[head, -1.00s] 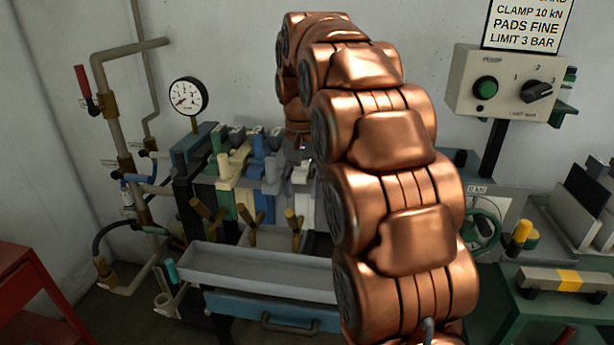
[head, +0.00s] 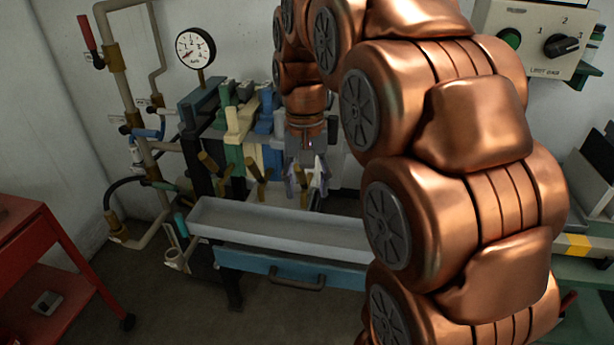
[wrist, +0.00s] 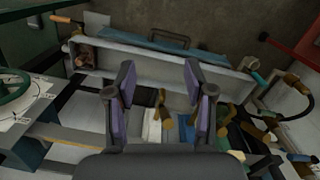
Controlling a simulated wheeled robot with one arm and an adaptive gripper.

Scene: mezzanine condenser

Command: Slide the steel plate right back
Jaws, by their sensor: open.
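A row of plates hangs in the press in the head view: green (head: 235,150), cream (head: 271,155) and blue (head: 266,124). A pale plate (head: 336,150) shows partly at the right, beside my arm. I cannot tell for sure which plate is the steel one; my arm hides part of the row. My gripper (head: 308,188) points down over the front of the row, above the tray. In the wrist view its two purple-lined fingers (wrist: 160,85) are apart, with nothing held between them. A white plate (wrist: 152,126) and a blue plate (wrist: 182,128) show below and between them.
A long grey tray (head: 270,226) runs below the plates, above a blue drawer (head: 270,265). Brass handles (head: 212,165) stick out in front of the row. Pipes (head: 125,90) and a gauge (head: 195,48) stand left. A red cart (head: 25,235) is at far left.

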